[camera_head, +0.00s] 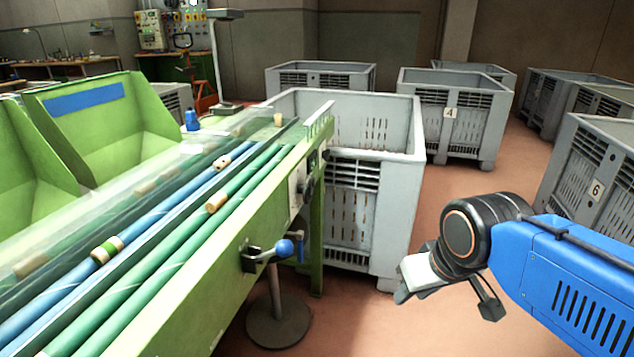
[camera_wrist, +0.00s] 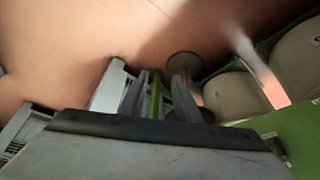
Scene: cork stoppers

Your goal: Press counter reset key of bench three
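The green sorting bench (camera_head: 262,205) runs from the lower left to the middle in the head view, with cork stoppers (camera_head: 217,200) on its blue and green rollers. Its side carries a small panel with dark knobs (camera_head: 307,185) and a blue-knobbed lever (camera_head: 284,248). I cannot make out a counter reset key or a bench number. My gripper (camera_head: 408,282) is right of the bench, apart from it, above the floor. In the wrist view my gripper (camera_wrist: 160,95) has its fingers apart, with a green strip visible in the background between them.
A large grey crate (camera_head: 400,190) stands behind my gripper. Crate 4 (camera_head: 475,100) is farther back, and crate 6 (camera_head: 565,160) stands at the right. A round pedestal foot (camera_head: 279,325) stands beside the bench. Reddish floor (camera_head: 460,185) lies open between the crates.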

